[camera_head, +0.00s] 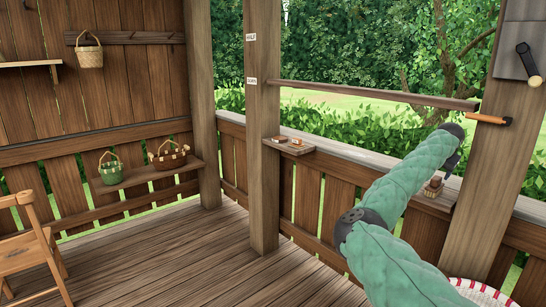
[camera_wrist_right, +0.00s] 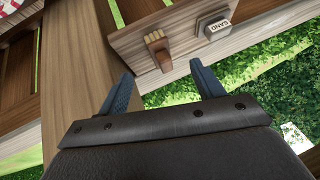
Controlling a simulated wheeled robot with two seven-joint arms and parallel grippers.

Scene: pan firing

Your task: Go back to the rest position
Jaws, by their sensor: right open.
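My right arm, in a green sleeve (camera_head: 395,195), reaches up from the bottom right in the head view, out in front of the railing; its gripper is mostly hidden there behind the wrist. In the right wrist view my right gripper (camera_wrist_right: 164,88) shows two grey fingers set apart, with nothing between them. Beyond the fingers is a wooden ledge (camera_wrist_right: 135,38) with a small brown wooden piece (camera_wrist_right: 158,50) and a grey block marked SAND (camera_wrist_right: 214,26). My left gripper is in neither view.
A dark crank (camera_head: 528,60) is on the right post. A small shelf (camera_head: 288,146) is on the middle post. A chair (camera_head: 35,245) stands left. The plank floor (camera_head: 200,255) is clear.

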